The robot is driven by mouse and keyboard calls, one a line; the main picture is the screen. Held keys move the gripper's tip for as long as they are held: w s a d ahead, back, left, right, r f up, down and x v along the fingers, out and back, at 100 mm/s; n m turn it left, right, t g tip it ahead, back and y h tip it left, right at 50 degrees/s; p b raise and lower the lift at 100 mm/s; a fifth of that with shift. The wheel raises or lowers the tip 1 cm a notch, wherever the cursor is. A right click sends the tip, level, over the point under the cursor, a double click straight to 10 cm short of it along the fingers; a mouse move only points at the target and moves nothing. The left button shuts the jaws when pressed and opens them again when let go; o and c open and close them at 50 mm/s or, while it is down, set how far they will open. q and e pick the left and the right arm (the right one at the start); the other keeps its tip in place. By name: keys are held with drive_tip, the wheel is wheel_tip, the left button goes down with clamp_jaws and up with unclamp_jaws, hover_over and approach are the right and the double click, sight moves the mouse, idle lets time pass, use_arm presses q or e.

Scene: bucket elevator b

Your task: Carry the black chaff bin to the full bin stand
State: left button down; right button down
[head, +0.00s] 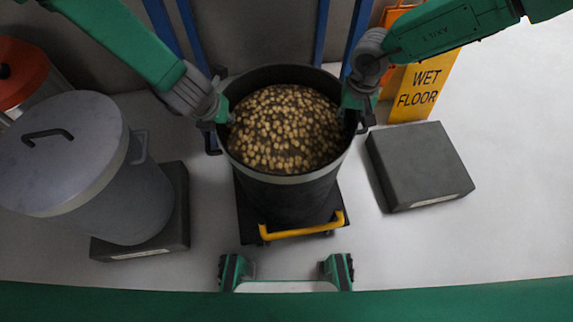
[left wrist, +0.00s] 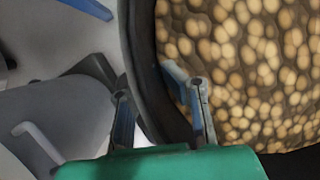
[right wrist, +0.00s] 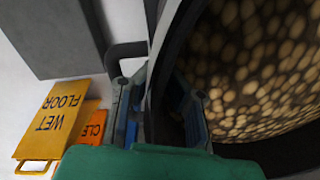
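The black chaff bin (head: 265,190), filled to near its rim with pale brown lumps, stands upright in the middle of the head view. It rests on a low dark dolly (head: 243,215) with a yellow handle. My left gripper (head: 216,108) is at the bin's left rim and my right gripper (head: 357,103) at its right rim. In the left wrist view the left fingers (left wrist: 160,110) straddle the bin wall, spread apart. In the right wrist view the right fingers (right wrist: 162,110) straddle it too, with gaps showing. An empty dark low stand (head: 420,165) lies to the right; its label is unreadable.
A grey lidded bin (head: 75,155) stands on another dark low stand (head: 178,205) at left. A yellow wet floor sign (head: 422,88) is behind the empty stand. Blue uprights (head: 320,35) rise behind the black bin. Floor at far right is clear.

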use_arm(q)
drive_tip(key=shift+a, duration=0.1)
use_arm(e)
drive_tip(key=shift+a, duration=0.15)
